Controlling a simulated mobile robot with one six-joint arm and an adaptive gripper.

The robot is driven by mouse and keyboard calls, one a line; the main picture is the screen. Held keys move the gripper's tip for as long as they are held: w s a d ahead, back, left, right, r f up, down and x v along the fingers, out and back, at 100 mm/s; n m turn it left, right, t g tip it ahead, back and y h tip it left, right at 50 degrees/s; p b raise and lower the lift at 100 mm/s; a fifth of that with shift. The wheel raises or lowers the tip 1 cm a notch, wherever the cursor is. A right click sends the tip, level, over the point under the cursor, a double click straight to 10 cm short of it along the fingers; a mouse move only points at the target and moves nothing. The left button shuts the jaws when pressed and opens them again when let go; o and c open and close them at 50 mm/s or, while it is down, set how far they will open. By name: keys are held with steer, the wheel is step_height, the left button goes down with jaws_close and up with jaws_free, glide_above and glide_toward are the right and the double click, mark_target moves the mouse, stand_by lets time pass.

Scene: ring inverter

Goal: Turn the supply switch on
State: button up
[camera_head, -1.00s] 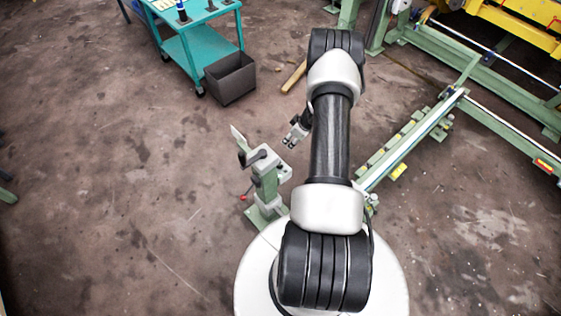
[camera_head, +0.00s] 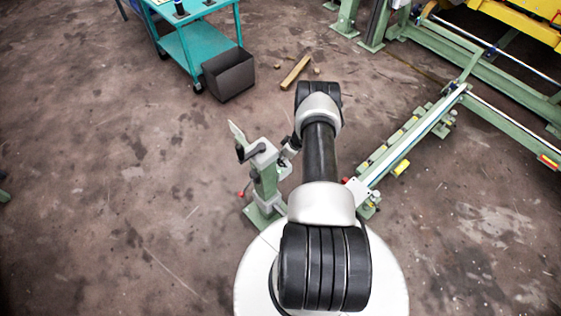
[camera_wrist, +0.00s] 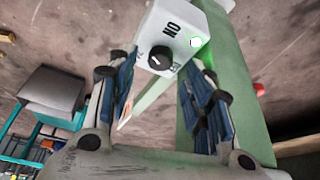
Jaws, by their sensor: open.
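The supply switch is a black rotary knob (camera_wrist: 160,58) on a pale box (camera_wrist: 176,38); the box shows an upturned ON label and a small bright lamp (camera_wrist: 194,42) with a green glow. A second label beside the knob is partly covered. In the wrist view my gripper (camera_wrist: 162,78) is open, with one finger on each side of the knob and empty space between them. I cannot tell whether a finger touches it. In the head view my gripper (camera_head: 288,152) is small and partly hidden, close to the right of the green stand (camera_head: 266,182).
A teal cart (camera_head: 190,45) and a dark bin (camera_head: 229,74) stand at the upper left. A wooden block (camera_head: 295,74) lies on the floor. A green rail frame (camera_head: 415,140) runs along the right.

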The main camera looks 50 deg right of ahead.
mark_target(280, 160)
steer(key=shift+b+x, duration=0.5)
steer(key=shift+x, duration=1.2)
steer(key=shift+c, duration=0.5)
steer(key=c, duration=1)
